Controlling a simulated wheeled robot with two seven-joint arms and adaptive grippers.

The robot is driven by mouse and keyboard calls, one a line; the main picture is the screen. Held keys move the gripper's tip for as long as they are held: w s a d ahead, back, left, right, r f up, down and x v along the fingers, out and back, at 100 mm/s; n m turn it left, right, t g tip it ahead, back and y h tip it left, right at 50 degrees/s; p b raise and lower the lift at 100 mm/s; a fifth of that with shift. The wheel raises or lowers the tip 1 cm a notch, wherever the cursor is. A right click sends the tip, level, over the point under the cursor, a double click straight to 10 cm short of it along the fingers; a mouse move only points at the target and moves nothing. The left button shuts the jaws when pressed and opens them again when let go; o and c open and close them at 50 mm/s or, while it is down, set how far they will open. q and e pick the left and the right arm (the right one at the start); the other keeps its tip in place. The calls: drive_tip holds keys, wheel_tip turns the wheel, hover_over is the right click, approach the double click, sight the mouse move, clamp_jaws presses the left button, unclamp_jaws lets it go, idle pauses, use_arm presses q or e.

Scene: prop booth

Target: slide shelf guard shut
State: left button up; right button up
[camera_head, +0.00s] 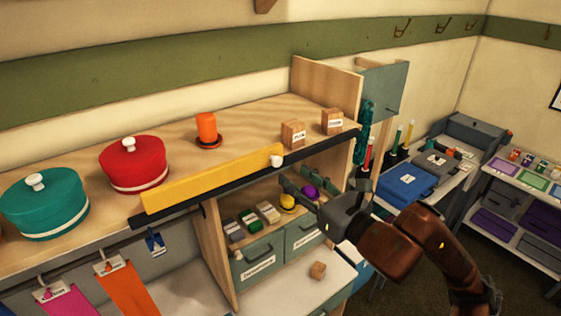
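The shelf guard (210,180) is a long yellow bar on a black rail (325,144) along the front edge of the wooden shelf top. It covers the left and middle part of the rail; the right part is bare. A white knob (276,160) sits at the guard's right end. My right gripper (308,184) is below and right of the knob, apart from it, in front of the lower compartment. Its fingers look spread, with a purple ball (309,191) showing between them; I see no grip on it. My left gripper is not in view.
On the shelf top stand a teal round box (45,208), a red round box (133,168), an orange cup (207,127) and two labelled wooden blocks (293,134). A yellow ball (287,202) lies in the compartment below.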

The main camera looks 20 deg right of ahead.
sight(278, 163)
drive_tip(key=p+x, duration=0.2)
drive_tip(key=x, duration=0.4)
drive_tip(key=shift+w+p, duration=0.15)
drive_tip(key=shift+p, duration=0.2)
drive_tip(key=shift+w+a, duration=0.25)
drive_tip(key=shift+w, duration=0.25)
drive_tip(key=shift+f, duration=0.1)
drive_tip(key=shift+c, duration=0.5)
clamp_jaws()
